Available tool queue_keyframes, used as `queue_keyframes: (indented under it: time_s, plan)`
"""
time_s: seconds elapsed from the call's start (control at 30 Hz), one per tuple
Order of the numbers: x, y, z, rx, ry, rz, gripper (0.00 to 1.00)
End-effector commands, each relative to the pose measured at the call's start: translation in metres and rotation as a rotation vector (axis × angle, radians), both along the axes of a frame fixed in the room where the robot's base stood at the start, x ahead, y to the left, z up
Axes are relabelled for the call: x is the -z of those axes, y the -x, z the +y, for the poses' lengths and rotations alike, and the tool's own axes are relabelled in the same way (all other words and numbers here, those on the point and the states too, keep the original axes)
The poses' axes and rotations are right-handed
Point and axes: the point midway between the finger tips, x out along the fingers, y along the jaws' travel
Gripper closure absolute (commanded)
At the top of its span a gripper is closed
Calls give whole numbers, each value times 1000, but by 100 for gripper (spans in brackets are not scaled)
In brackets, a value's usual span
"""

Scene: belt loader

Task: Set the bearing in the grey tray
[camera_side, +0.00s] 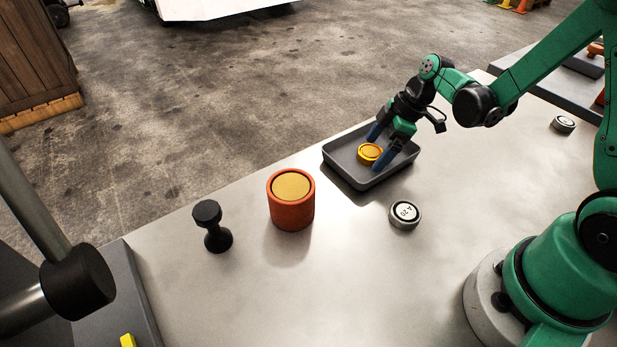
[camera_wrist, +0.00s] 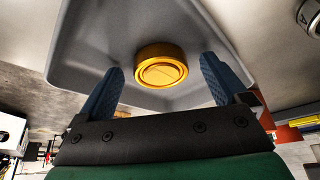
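A round yellow-gold piece with a ringed top, which looks like the bearing (camera_side: 370,153), lies flat in the grey tray (camera_side: 342,172). In the wrist view the bearing (camera_wrist: 161,66) sits between my fingertips, with a gap on each side, and the tray (camera_wrist: 215,45) spreads around it. My gripper (camera_side: 390,148) is over the tray with its blue fingers pointing down on either side of the bearing. It is open, and neither finger visibly touches the bearing.
An orange cylinder with a yellow top (camera_side: 291,205) stands left of the tray. A black knobbed piece (camera_side: 212,228) stands further left. A silver disc (camera_side: 405,214) lies in front of the tray, and another (camera_side: 563,124) lies far right. The front middle of the table is clear.

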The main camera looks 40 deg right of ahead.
Motion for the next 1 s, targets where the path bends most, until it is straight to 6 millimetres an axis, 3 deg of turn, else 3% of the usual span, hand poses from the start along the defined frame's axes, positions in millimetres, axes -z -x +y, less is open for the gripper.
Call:
queue_keyframes:
  time_s: [0.27, 0.7, 1.0]
  plan:
    - [-11, 2, -3, 2, 0, 0, 7]
    - [-84, 20, -27, 3, 0, 0, 7]
    - [-112, 27, -36, 4, 0, 1, 7]
